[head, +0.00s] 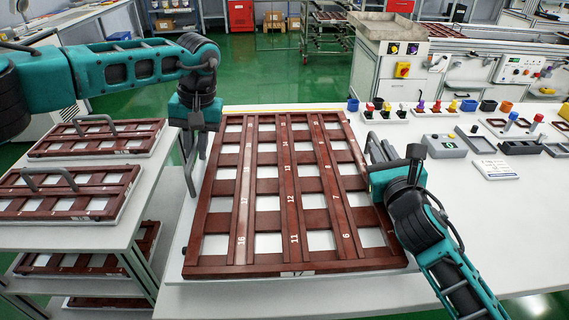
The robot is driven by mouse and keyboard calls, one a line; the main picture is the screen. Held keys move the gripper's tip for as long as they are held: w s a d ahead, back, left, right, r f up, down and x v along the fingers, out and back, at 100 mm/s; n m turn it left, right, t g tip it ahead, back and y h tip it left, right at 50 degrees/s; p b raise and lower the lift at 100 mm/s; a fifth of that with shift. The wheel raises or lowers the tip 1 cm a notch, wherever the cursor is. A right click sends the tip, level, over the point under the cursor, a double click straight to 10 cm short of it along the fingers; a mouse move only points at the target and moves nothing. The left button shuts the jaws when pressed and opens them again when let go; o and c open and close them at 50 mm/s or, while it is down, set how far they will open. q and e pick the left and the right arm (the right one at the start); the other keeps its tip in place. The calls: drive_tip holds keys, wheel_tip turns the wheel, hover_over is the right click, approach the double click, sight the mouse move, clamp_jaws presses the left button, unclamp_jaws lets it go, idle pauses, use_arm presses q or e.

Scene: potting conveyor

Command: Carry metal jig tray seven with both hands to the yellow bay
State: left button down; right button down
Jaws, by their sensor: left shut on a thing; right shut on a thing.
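A large jig tray (290,270) with a brown-red slatted lattice and printed numbers lies in front of me, its long sides running away from me. Pale surface shows through its openings. My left gripper (191,172) points down at the tray's left side and is shut on it there. My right gripper (374,165) is shut at the right side, by a dark grey handle. The tray looks level; I cannot tell whether it touches the table. A yellow strip (290,108) shows just behind the tray's far edge; the rest of any yellow bay is hidden.
The white table (490,240) has free room at right. Small coloured parts, grey boxes and a label card (495,168) stand along its back right. A shelf cart (150,195) with several similar handled trays stands close at left. A conveyor machine (390,70) is behind.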

sight(199, 168)
use_arm(q)
drive_tip(key=shift+w+a, duration=0.1)
drive_tip(key=shift+a, duration=0.25)
use_arm(e)
drive_tip(key=shift+d, duration=0.25)
